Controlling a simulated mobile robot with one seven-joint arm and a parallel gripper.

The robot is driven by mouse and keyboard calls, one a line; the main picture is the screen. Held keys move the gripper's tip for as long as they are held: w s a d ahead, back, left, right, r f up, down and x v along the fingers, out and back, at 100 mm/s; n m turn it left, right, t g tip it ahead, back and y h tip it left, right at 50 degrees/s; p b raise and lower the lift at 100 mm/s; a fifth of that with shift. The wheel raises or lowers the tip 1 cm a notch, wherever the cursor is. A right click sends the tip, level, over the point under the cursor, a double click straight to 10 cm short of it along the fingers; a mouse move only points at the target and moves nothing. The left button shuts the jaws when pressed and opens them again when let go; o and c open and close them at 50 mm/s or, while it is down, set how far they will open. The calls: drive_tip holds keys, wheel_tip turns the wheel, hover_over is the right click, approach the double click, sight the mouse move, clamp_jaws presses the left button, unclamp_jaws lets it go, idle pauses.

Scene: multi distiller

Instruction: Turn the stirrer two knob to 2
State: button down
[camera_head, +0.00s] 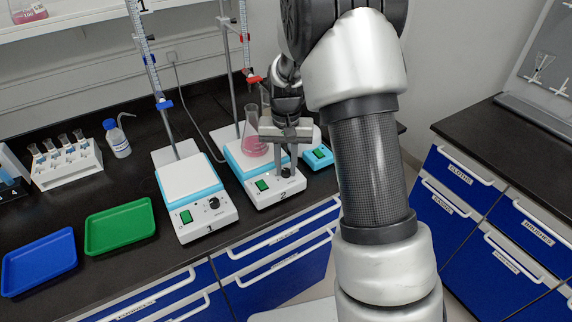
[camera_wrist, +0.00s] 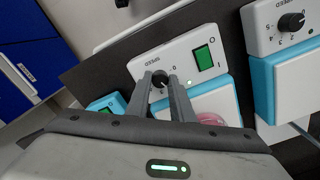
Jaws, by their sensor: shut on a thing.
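Stirrer two (camera_head: 262,197), white and light blue with a "2" on its front, stands on the black bench. Its black knob (camera_wrist: 160,79) is between the fingertips of my gripper (camera_wrist: 159,84) in the wrist view. My gripper (camera_head: 286,170) reaches down to the stirrer's front panel in the head view and is shut on the knob. A "0" mark shows beside the knob, but the fingers hide most of the scale, and I cannot tell the exact setting. The green switch (camera_wrist: 204,58) is beside the knob, with a small light between them.
A flask of pink liquid (camera_head: 256,142) stands on stirrer two, close to my gripper. Stirrer one (camera_head: 208,219) is to the left. A small blue device (camera_head: 318,157) is to the right. Blue (camera_head: 40,262) and green (camera_head: 120,226) trays lie further left.

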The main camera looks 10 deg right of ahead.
sight(286, 170)
drive_tip(key=shift+w, duration=0.1)
idle(0.4)
drive_tip(key=c, duration=1.5)
unclamp_jaws()
drive_tip(key=shift+c, duration=0.2)
wheel_tip(286, 170, up, 18)
drive_tip(key=p, duration=0.1)
drive_tip(key=shift+f+p, duration=0.25)
drive_tip(key=shift+p, duration=0.05)
drive_tip(key=shift+r, duration=0.1)
drive_tip(key=s+r+n+t+p, duration=0.2)
drive_tip(key=s+r+t+p, duration=0.3)
drive_tip(key=s+r, duration=1.1)
drive_tip(key=s+f+n+p, duration=0.1)
drive_tip(key=s+f+p, duration=0.1)
drive_tip(key=s, duration=0.7)
drive_tip(key=shift+s+t, duration=0.3)
drive_tip(key=shift+s, duration=0.1)
